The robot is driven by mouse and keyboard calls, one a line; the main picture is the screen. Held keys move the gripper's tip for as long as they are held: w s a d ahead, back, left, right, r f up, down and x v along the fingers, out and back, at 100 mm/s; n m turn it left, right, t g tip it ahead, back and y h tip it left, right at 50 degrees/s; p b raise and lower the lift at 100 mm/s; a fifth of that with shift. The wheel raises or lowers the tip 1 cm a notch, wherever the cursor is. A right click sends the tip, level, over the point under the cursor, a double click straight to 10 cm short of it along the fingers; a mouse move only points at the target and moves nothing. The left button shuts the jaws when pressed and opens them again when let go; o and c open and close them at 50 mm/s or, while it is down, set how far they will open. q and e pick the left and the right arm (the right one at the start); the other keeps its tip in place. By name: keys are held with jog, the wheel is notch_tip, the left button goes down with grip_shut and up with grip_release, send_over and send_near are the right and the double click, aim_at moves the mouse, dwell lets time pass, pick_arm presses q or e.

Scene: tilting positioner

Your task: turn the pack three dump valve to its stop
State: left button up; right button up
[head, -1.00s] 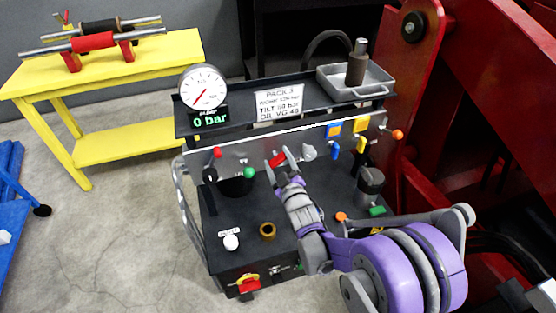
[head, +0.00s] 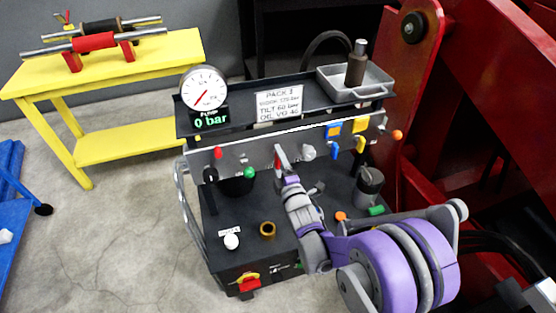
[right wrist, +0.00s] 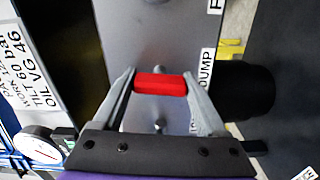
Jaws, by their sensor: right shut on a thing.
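The pack three dump valve has a red handle (head: 279,153) on the grey front panel (head: 240,160) of the pack. My right gripper (head: 281,158) is shut on this handle. In the right wrist view the red handle (right wrist: 160,84) lies crosswise between the two fingers of my right gripper (right wrist: 160,80), beside a label reading DUMP (right wrist: 206,65). The valve's stop cannot be made out. The gauge (head: 203,88) on the pack shows 0 bar on its display (head: 210,120). My left gripper is not in view.
A red-knobbed and a green-knobbed lever (head: 249,172) stand left of the valve; a white knob (head: 308,152) is close on its right. Blue, yellow and orange handles (head: 397,134) sit further right. A shelf with a grey tray (head: 355,84) is above. Red machinery (head: 460,100) stands at right.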

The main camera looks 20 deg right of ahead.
jog(key=shift+n, duration=0.5)
jog(key=o, duration=1.3)
jog(key=shift+s, duration=0.15)
jog(key=s, duration=1)
jog(key=shift+s+d+p, duration=0.2)
jog(key=shift+s+p, duration=0.1)
jog(key=shift+p, duration=0.1)
